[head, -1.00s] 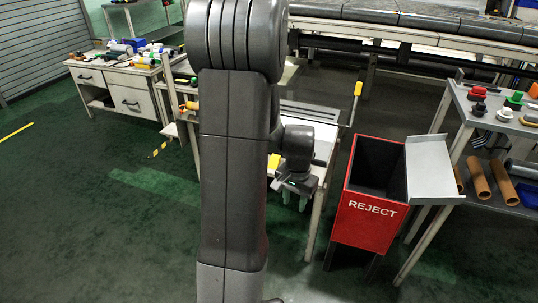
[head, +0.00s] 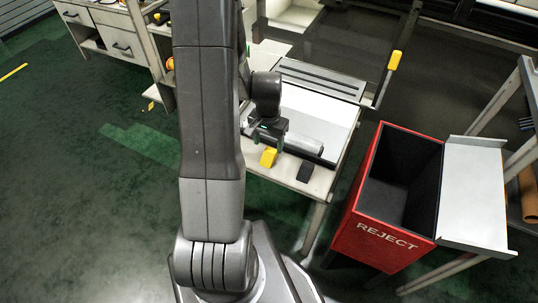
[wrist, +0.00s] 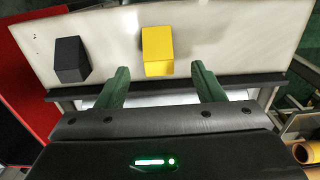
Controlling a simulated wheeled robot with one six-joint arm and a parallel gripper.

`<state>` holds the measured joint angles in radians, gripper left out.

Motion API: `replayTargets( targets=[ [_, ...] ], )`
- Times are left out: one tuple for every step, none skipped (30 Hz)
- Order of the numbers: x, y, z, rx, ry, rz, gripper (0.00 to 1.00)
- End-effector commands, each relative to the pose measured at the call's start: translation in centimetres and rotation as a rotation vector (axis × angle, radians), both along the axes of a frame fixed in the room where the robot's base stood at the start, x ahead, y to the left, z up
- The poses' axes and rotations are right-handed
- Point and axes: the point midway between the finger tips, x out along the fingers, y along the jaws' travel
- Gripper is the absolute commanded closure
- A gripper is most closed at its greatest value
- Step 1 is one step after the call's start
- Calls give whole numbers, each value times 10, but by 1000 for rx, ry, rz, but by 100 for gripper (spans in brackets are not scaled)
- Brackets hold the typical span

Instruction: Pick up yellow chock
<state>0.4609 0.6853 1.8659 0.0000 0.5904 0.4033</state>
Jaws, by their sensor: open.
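The yellow chock (head: 268,157) is a small block on the front part of the white work table. In the wrist view the yellow chock (wrist: 158,51) lies ahead of the fingertips, roughly centred between the two green fingers and apart from them. My gripper (wrist: 159,76) is open and empty. In the head view my gripper (head: 264,136) is just behind the yellow chock, its fingers partly hidden by the wrist and arm.
A black chock (head: 305,171) sits right of the yellow one in the head view and left of it in the wrist view (wrist: 71,59). A grey roll (head: 300,142) and dark rail lie behind. A red REJECT bin (head: 345,238) stands to the right.

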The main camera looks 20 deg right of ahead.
Motion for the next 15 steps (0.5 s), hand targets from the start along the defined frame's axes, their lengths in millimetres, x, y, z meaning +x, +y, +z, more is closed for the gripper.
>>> replayTargets(
  targets=[
    [-1, 0, -4, 1, 2, 0, 38],
    [-1, 0, -5, 1, 2, 0, 38],
    [0, 0, -7, 1, 2, 0, 38],
    [0, 0, -8, 0, 1, 0, 38],
    [0, 0, -10, 0, 1, 0, 38],
    [0, -1, -14, 0, 1, 0, 38],
    [0, -2, -18, 1, 2, 0, 38],
    [0, -2, -22, 2, 3, -1, 38],
    [1, -3, -28, 2, 3, -1, 38],
    [1, -4, -32, 2, 3, -1, 38],
    [2, -5, -37, 2, 3, -1, 38],
    [2, -5, -42, 2, 3, -1, 38],
    [2, -5, -46, 2, 3, -1, 38],
    [2, -5, -49, 1, 2, 0, 38],
    [2, -5, -53, 1, 2, 0, 38]
  ],
)
